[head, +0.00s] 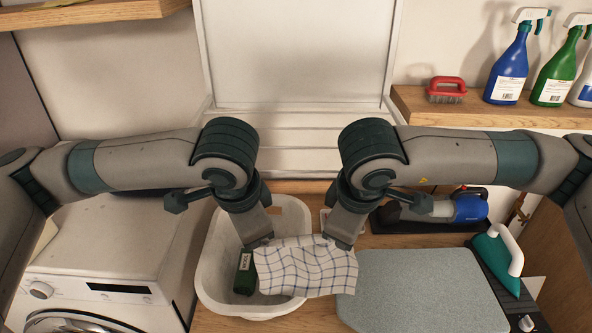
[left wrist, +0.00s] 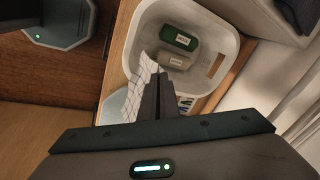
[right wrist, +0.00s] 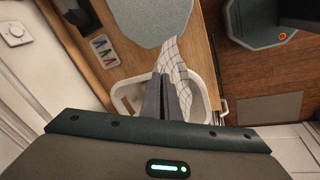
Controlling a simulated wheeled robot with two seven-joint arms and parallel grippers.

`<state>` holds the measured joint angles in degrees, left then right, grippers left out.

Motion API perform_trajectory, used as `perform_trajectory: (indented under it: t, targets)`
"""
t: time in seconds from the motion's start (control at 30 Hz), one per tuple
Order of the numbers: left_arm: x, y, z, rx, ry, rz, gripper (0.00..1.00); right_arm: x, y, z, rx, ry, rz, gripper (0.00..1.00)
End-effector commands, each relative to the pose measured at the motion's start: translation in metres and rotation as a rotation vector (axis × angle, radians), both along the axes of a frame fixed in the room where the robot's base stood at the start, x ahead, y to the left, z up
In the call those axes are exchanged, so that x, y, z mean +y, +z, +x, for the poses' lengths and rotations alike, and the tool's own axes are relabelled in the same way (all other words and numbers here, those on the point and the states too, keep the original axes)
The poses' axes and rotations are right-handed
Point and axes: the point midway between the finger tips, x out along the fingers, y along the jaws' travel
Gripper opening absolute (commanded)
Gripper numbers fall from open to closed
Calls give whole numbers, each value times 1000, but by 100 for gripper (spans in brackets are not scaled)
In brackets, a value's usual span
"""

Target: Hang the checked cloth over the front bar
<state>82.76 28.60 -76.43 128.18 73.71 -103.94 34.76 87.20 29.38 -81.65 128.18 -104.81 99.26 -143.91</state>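The white cloth with dark checks (head: 308,268) hangs between my two grippers, above the right part of a white basin and the counter. My left gripper (head: 258,244) is shut on its upper left corner; in the left wrist view the cloth (left wrist: 146,75) shows at the closed fingertips (left wrist: 158,80). My right gripper (head: 342,244) is shut on its upper right corner; in the right wrist view the cloth (right wrist: 182,65) hangs at the closed fingertips (right wrist: 165,80). I cannot make out the front bar clearly in any view.
The white basin (head: 214,285) holds a green pack (head: 245,274) and a beige one (left wrist: 174,61). A grey ironing pad (head: 420,290), teal iron (head: 497,262) and blue hand vacuum (head: 470,208) lie to the right. A washing machine (head: 110,245) stands left.

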Motion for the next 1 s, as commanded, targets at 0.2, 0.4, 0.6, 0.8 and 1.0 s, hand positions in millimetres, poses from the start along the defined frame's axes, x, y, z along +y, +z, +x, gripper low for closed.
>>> perform_trajectory:
  t: [0.2,0.4,0.6,0.8,1.0]
  targets:
    - [0,1,0,0,0,1,0,0,1,0,-1,0,0,0]
    - [0,10,0,-1,1,0,0,0,10,0,-1,0,0,0]
    - [0,29,0,-3,0,-1,0,0,28,0,-2,0,1,0]
    - [0,54,0,-2,1,0,0,-1,54,0,-2,0,0,0]
    - [1,81,1,-2,1,0,0,-1,81,1,-3,-1,0,0]
